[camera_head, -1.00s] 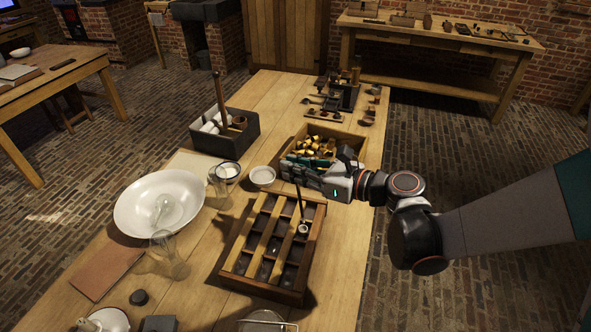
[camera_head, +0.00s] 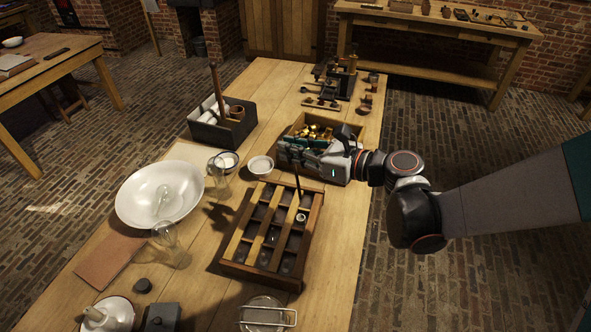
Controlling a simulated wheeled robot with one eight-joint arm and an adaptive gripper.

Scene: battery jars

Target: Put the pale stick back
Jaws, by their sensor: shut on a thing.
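My gripper (camera_head: 289,156) is above the far right part of a wooden tray (camera_head: 228,262) and points left. A thin upright stick (camera_head: 297,184) hangs below its jaws, and they are shut on it. The stick looks dark from here, so I cannot confirm that it is pale. Its lower end is close to a small pale ring-shaped piece (camera_head: 301,217) in the tray; I cannot tell whether they touch. The tray has rows of dark compartments between pale strips. The jaws hide the stick's top.
A wooden box (camera_head: 353,131) of brass pieces stands behind my gripper. A white bowl (camera_head: 261,165), glass jar (camera_head: 220,180), large white basin (camera_head: 131,209) and dark crate (camera_head: 243,141) stand left of it. A wire-handled glass vessel (camera_head: 265,311) is in front.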

